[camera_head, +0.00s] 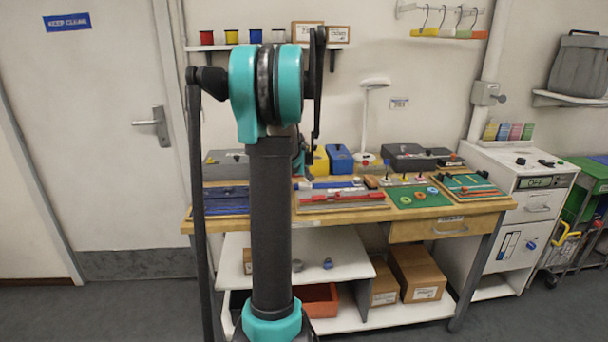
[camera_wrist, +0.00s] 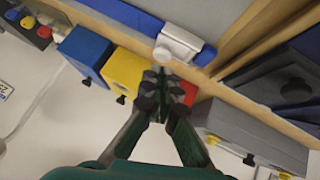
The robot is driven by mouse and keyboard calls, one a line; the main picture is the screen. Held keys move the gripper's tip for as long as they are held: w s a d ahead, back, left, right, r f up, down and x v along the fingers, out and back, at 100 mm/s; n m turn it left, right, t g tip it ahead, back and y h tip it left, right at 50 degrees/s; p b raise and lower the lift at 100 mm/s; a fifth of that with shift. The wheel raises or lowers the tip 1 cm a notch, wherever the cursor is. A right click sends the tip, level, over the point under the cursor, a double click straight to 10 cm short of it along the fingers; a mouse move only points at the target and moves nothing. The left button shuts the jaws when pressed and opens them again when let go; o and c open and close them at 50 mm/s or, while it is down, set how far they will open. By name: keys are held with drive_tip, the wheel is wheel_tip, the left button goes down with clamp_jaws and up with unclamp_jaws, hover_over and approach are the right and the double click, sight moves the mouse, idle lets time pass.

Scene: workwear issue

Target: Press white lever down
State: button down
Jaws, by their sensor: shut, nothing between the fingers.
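A white, rounded lever-like piece (camera_wrist: 178,45) sits on a blue bar (camera_wrist: 205,55) in the wrist view, with a rounded knob at its lower left end. My gripper (camera_wrist: 160,74) is shut and empty. Its fingertips appear just below that knob in the picture; I cannot tell whether they touch it. In the head view my own arm hides most of the gripper and the place around it, and I cannot make out the white piece there for sure.
A yellow box (camera_wrist: 124,72), a blue box (camera_wrist: 84,52), a red part (camera_wrist: 187,93) and a grey case (camera_wrist: 255,135) lie close around the gripper. The workbench (camera_head: 470,210) also holds a green mat (camera_head: 418,196). A white lamp (camera_head: 366,120) stands behind.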

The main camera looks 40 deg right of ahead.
drive_tip(key=shift+r, duration=0.1)
drive_tip(key=shift+r, duration=0.65)
drive_tip(key=shift+w+r, duration=0.1)
drive_tip(key=shift+r, duration=0.15)
drive_tip(key=s+a+r, duration=0.4)
drive_tip(key=s+r, duration=0.1)
drive_tip(key=r, duration=0.6)
drive_tip(key=shift+a, duration=0.15)
drive_tip(key=shift+s, duration=0.1)
drive_tip(key=shift+a+f, duration=0.1)
